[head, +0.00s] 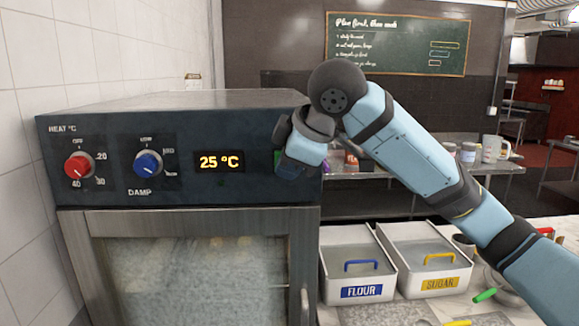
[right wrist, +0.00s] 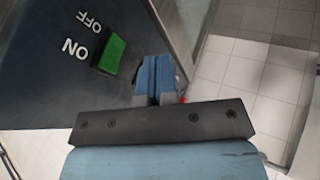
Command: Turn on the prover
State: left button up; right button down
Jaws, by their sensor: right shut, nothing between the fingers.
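The prover (head: 180,102) is a dark metal box with a glass door (head: 200,272) below its panel. Its display (head: 219,161) glows 25 °C. A red heat knob (head: 78,167) and a blue damp knob (head: 148,162) sit left of the display. The green rocker switch (right wrist: 112,53), between ON and OFF labels, shows in the right wrist view; in the head view my gripper mostly hides it. My right gripper (right wrist: 156,68) is shut and empty, close beside the switch. In the head view it (head: 290,165) is at the panel's right end; contact cannot be told.
White flour (head: 350,270) and sugar (head: 428,265) bins stand on the counter right of the prover. A tiled wall (head: 160,45) closes off the left. A shelf with jars and a chalkboard (head: 396,45) are behind my arm.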

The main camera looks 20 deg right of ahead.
jog(key=b+v, duration=0.1)
jog(key=v, duration=0.7)
jog(key=shift+s+b, duration=0.35)
jog(key=shift+s, duration=0.2)
jog(key=shift+f, duration=0.1)
